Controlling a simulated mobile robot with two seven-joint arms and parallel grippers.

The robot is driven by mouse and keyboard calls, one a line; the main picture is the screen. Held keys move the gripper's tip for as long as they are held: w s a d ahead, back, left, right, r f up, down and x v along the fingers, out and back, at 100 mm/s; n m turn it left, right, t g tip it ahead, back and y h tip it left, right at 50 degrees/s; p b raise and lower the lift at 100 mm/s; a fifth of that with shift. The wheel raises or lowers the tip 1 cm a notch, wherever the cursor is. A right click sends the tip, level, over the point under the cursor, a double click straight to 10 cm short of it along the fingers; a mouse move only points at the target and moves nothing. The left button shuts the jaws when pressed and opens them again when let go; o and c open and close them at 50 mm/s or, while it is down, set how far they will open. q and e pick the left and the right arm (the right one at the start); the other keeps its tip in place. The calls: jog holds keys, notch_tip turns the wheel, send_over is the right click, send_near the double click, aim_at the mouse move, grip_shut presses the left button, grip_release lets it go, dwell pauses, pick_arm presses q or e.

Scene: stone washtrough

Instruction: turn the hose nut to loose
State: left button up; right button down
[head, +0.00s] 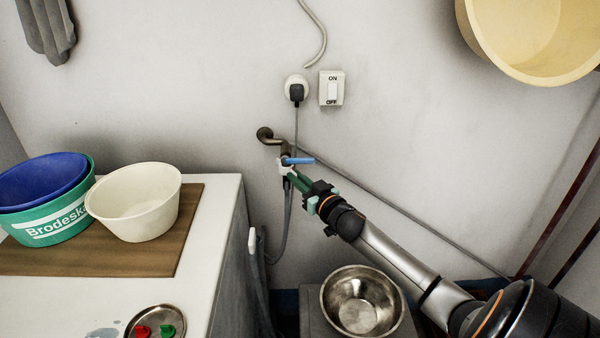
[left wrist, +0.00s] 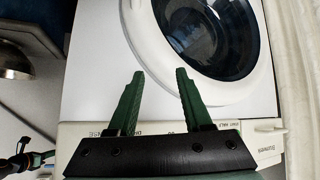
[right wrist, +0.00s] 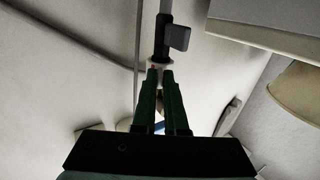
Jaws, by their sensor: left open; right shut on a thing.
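A brass tap (head: 265,135) with a blue lever (head: 302,161) sticks out of the wall in the head view. The pale hose nut (head: 284,166) sits under it, with a grey hose (head: 287,215) hanging below. My right gripper (head: 292,175) reaches in from the lower right and is shut on the nut; its fingers partly hide it. In the right wrist view, the fingertips (right wrist: 160,76) are close together at a small pale part, mostly hidden. My left gripper (left wrist: 157,80) is open and empty before a white washing machine (left wrist: 98,60); the head view does not show it.
A wall plug (head: 296,92) and a switch (head: 332,88) are above the tap. A steel bowl (head: 362,302) stands below my right arm. A white bowl (head: 135,205) and blue and green tubs (head: 50,222) are on a board at left. A yellow tub (head: 530,40) is upper right.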

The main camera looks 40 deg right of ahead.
jog(key=m+h+b, duration=0.1)
jog(key=h, duration=0.1)
jog(key=a+m+g+h+b, duration=0.1)
jog(key=m+h, duration=0.1)
jog(key=a+m+g+h+b, duration=0.1)
jog(key=h, duration=0.1)
jog(key=shift+w+m+h+b, duration=0.3)
jog(key=shift+w, duration=0.05)
jog(key=shift+a+r+g+h, duration=0.1)
jog(key=shift+g+h, duration=0.2)
jog(key=shift+g, duration=0.1)
jog(key=c, duration=1)
grip_release()
jog(key=shift+o, duration=0.2)
